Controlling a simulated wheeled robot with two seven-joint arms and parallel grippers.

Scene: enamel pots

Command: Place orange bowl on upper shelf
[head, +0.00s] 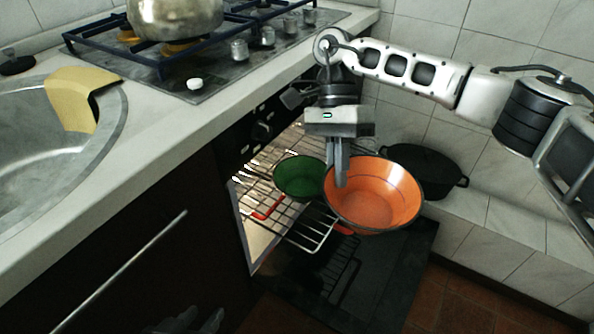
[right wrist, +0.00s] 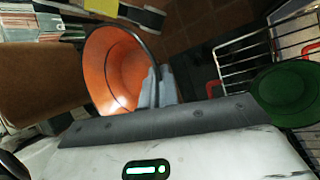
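The orange bowl (head: 374,197) has a dark rim and hangs upright beside the oven rack's outer end, above the open oven door. My right gripper (head: 341,170) comes down from above onto the bowl's left rim. In the right wrist view its fingers (right wrist: 156,88) are closed over the rim of the orange bowl (right wrist: 112,70). A wire oven rack (head: 312,238), seemingly the upper shelf, sticks out of the oven; it also shows in the right wrist view (right wrist: 240,62). My left gripper (head: 190,320) is dark at the bottom edge, partly cut off, its fingers apart and empty.
A green bowl (head: 300,177) sits on the rack, close to the orange bowl's left side. A black pot (head: 425,170) stands on the tiled ledge behind. The oven door (head: 340,285) is lowered. The counter (head: 150,130) with stove and sink runs along the left.

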